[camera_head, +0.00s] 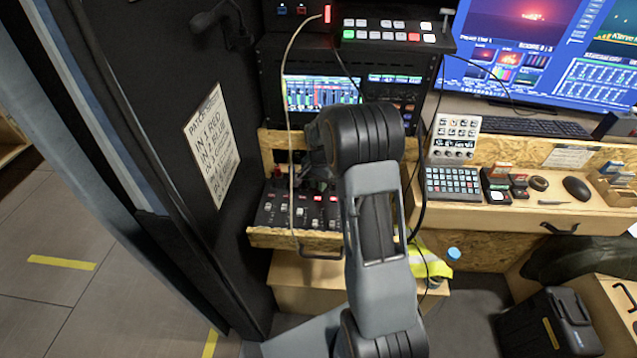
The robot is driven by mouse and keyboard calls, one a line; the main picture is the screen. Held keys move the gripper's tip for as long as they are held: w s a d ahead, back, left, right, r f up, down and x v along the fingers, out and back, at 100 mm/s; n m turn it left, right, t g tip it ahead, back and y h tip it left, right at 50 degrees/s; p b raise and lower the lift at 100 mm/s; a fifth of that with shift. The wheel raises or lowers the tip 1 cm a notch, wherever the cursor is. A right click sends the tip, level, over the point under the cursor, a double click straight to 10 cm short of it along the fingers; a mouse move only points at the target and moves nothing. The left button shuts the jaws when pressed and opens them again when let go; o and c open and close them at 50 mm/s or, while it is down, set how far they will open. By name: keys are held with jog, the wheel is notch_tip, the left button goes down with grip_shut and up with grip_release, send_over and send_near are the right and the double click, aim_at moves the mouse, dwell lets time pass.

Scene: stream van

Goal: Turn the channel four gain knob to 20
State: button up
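A black mixer panel (299,212) with a row of faders and small lit red and white buttons sits on a wooden shelf drawer below the rack screen. I cannot pick out the channel four gain knob or any knob's setting; my arm covers the panel's right part and the area above it. My arm reaches up and forward over the panel. The end of my arm (318,141) shows in part beside the black wrist joint, above the panel. My gripper's fingers are hidden, so neither their opening nor any contact can be seen.
A pale cable (288,110) hangs in front of the rack and panel. A black wall with a patch sign (212,146) stands close on the left. On the right, a desk holds a small white mixer (455,139), a key pad (453,184) and a mouse (576,189).

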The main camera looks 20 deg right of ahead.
jog(key=shift+n, duration=0.3)
grip_shut()
jog(key=n, duration=0.7)
jog(key=shift+r+n, duration=0.1)
jog(key=shift+n, duration=0.2)
jog(key=n, duration=0.3)
jog(key=shift+w+n, duration=0.1)
jog(key=shift+n, duration=1.9)
jog(key=shift+o, duration=2.3)
grip_release()
notch_tip(320, 180, up, 14)
